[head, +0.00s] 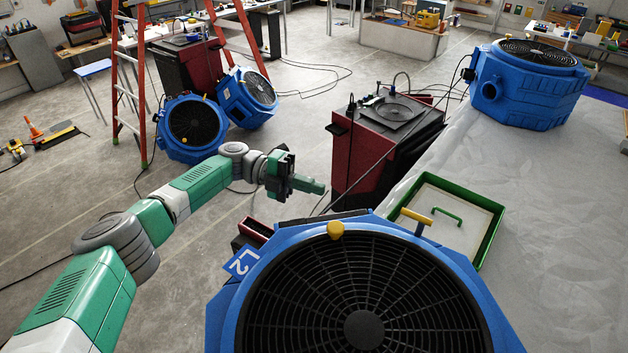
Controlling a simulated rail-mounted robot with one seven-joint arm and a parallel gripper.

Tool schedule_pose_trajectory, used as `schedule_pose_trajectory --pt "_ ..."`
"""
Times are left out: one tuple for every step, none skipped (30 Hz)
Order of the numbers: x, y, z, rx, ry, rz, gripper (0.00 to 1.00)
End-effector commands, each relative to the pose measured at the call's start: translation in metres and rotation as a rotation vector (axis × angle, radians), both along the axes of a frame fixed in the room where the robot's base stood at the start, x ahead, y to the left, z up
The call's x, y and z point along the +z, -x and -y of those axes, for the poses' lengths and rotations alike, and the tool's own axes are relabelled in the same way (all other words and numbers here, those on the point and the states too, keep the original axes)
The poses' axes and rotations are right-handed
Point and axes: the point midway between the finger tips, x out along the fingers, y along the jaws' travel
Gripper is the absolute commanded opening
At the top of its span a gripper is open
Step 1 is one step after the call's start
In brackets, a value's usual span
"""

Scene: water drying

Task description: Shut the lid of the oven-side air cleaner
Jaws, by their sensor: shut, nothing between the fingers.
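A large blue air cleaner (228,308) marked L2 fills the near foreground in the head view, its round black grille facing up. A yellow knob (336,230) and a yellow T-shaped handle (416,216) sit at its far rim. A second blue cleaner (520,93) stands at the back right on pale sheeting. No oven is recognisable, so I cannot tell which one is oven-side or how its lid stands. My gripper (314,186) is shut and empty, beyond the L2 cleaner's far left rim and apart from it.
A green-framed tray (484,232) with a green handle lies right of the L2 cleaner. A red and black machine (362,160) stands beyond my gripper. Two blue fans (168,142) and an orange ladder (142,90) stand at left. Cables cross the floor.

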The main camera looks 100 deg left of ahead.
Motion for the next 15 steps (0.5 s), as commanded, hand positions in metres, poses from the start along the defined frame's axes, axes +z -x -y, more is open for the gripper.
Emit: schedule_pose_trajectory --pt "-0.002 0.000 -0.009 0.002 0.000 0.001 0.00" --pt "-0.003 0.000 -0.014 0.001 0.001 0.002 0.00" --pt "-0.003 0.000 -0.019 0.001 0.007 0.003 0.00" --pt "-0.001 0.001 -0.023 0.001 -0.005 0.003 0.00" --pt "0.000 0.002 -0.025 0.001 -0.012 0.002 0.00" --pt "0.001 0.003 -0.029 0.002 -0.016 0.002 0.00" --pt "0.002 0.004 -0.032 0.003 -0.016 0.000 0.00" --pt "0.002 0.004 -0.034 0.003 -0.017 0.000 0.00" --pt "0.002 0.004 -0.036 0.003 -0.016 -0.001 0.00" --pt "0.002 0.005 -0.037 0.003 -0.014 -0.001 0.00" --pt "0.002 0.004 -0.038 0.003 -0.013 -0.001 0.00" --pt "0.002 0.005 -0.039 0.002 -0.009 0.000 0.00" --pt "0.001 0.005 -0.040 0.002 -0.006 0.000 0.00" --pt "0.001 0.005 -0.040 0.002 -0.004 0.001 0.00" --pt "0.001 0.005 -0.041 0.002 -0.001 0.001 0.00"
